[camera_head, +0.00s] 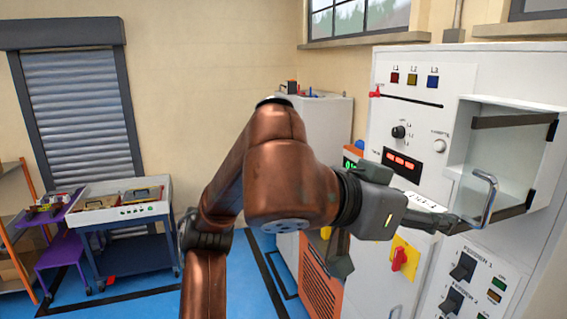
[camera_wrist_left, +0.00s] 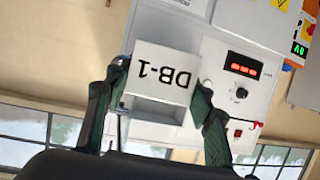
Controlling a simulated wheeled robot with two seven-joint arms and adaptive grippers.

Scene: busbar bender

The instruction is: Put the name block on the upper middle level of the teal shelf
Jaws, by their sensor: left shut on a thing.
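My left gripper (camera_head: 452,222) is in front of the grey-white control cabinet, near its open recess. In the left wrist view, my left gripper (camera_wrist_left: 155,100) is shut on the white name block (camera_wrist_left: 162,72), which has DB-1 in black letters, upside down in that view. One dark green finger is on each side of the block. In the head view, only part of the name block (camera_head: 422,201) shows behind the gripper. I cannot make out a teal shelf in either view. My right gripper is out of view.
The control cabinet (camera_head: 455,65) has a knob, a red display and a metal handle (camera_head: 485,198) close to the gripper. A blue cart (camera_head: 130,235), a purple stool (camera_head: 62,250) and an orange-framed rack (camera_head: 22,230) stand at left. Blue floor (camera_head: 150,305) is open between.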

